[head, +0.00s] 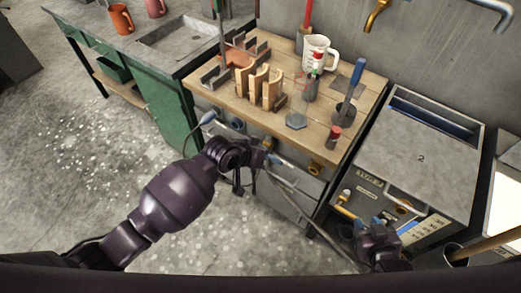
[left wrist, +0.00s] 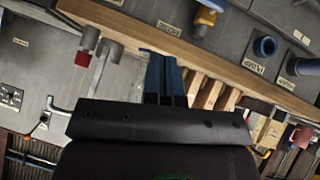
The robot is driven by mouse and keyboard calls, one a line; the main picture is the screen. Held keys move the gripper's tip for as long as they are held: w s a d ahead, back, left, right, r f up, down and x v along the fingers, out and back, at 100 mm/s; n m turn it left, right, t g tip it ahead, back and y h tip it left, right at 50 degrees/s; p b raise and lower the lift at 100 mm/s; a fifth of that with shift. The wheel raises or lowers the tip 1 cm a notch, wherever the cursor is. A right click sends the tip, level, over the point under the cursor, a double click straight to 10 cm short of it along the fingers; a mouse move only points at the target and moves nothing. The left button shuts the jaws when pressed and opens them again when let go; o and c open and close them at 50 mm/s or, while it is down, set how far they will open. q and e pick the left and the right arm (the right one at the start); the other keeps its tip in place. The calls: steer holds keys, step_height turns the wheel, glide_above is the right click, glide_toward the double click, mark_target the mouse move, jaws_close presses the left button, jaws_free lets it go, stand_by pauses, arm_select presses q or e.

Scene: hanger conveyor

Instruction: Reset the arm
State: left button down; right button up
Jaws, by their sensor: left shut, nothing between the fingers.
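My left arm reaches in from the left in the head view, and its gripper (head: 272,158) hangs in front of the wooden workbench's front edge. In the left wrist view its blue fingers (left wrist: 165,75) are together, shut and empty, with the bench edge beyond them. My right gripper (head: 377,224) is low at the right in the head view, in front of the grey machine. It points away from me, and its finger gap cannot be made out.
The wooden bench (head: 338,147) carries a white mug (head: 318,54), a wooden rack (head: 260,88) and several tools. A grey machine marked 2 (head: 421,157) stands to its right. A green cabinet with a sink (head: 183,38) stands left.

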arm_select(q)
steer(key=shift+s+a+r, duration=0.1)
steer(key=w+a+r+t, duration=0.2)
steer(key=w+r+t, duration=0.2)
steer(key=r, duration=0.3)
steer(key=s+a+n+t+y, duration=0.1)
steer(key=s+a+t, duration=0.2)
steer(key=a, duration=0.6)
steer(key=s+a+f+n+y, duration=0.2)
steer(key=s+a+f+y, duration=0.1)
steer(key=s+a+f, duration=0.3)
steer(key=s+a+f+n+g+y+b, duration=0.1)
steer(key=s+a+f+n+y, duration=0.1)
steer(key=s+a+f, duration=0.4)
steer(key=s+a+y, duration=0.1)
steer(key=s+a, duration=0.3)
steer(key=s, duration=0.4)
steer(key=shift+s+a+g, duration=0.25)
steer(key=shift+a+g, duration=0.05)
steer(key=shift+a, duration=0.05)
steer(key=shift+w+d+f, duration=0.1)
